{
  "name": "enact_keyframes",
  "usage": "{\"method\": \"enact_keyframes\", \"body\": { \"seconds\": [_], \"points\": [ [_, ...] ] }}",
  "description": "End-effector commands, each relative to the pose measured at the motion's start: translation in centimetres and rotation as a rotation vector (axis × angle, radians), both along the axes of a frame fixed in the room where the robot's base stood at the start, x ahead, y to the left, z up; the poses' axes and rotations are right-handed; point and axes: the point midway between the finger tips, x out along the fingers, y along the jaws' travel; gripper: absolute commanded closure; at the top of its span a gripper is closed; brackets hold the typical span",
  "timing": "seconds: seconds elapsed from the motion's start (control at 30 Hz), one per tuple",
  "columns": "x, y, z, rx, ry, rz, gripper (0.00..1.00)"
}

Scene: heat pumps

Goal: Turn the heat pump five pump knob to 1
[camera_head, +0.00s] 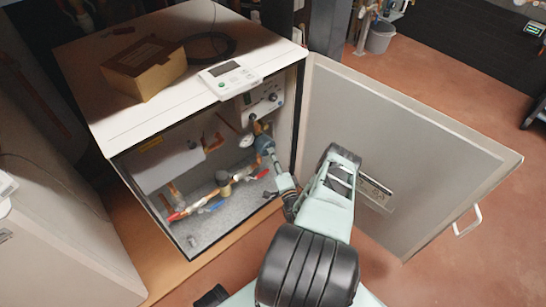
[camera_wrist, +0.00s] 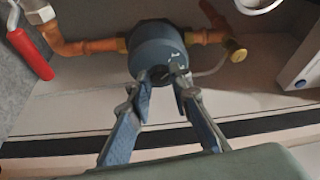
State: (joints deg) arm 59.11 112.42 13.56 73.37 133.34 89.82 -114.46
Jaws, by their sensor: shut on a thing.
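The heat pump (camera_head: 160,135) is an open white cabinet with pipes inside. A blue-grey round pump (camera_head: 263,143) sits on a copper pipe at the right of its interior, and it fills the upper middle of the wrist view (camera_wrist: 156,42). The dark pump knob (camera_wrist: 160,73) is on the pump's front face. My gripper (camera_wrist: 163,82) has a fingertip on each side of the knob and is shut on it. In the head view my gripper (camera_head: 272,160) reaches in from the lower right. The knob's setting is too small to read.
The cabinet door (camera_head: 400,150) is swung open to the right of my arm. A cardboard box (camera_head: 145,66) and a white control panel (camera_head: 231,78) are on top. A red-handled part (camera_wrist: 30,54) is left of the pump.

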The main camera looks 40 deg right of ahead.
Motion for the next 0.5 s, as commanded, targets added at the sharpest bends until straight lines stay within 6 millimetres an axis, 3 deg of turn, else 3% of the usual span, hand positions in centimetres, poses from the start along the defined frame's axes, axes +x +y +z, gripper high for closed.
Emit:
{"method": "enact_keyframes", "body": {
  "seconds": [0.17, 0.2, 0.3, 0.37, 0.5],
  "points": [
    [-0.05, -0.11, 0.0, -0.001, 0.0, -0.002, 1.0],
    [-0.05, -0.11, 0.0, -0.001, 0.0, -0.002, 0.81],
    [-0.04, -0.1, 0.0, -0.001, 0.0, -0.002, 0.7],
    [-0.03, -0.1, 0.01, 0.0, 0.0, -0.002, 0.64],
    [-0.01, -0.06, 0.01, 0.0, 0.0, -0.001, 0.64]
  ]
}}
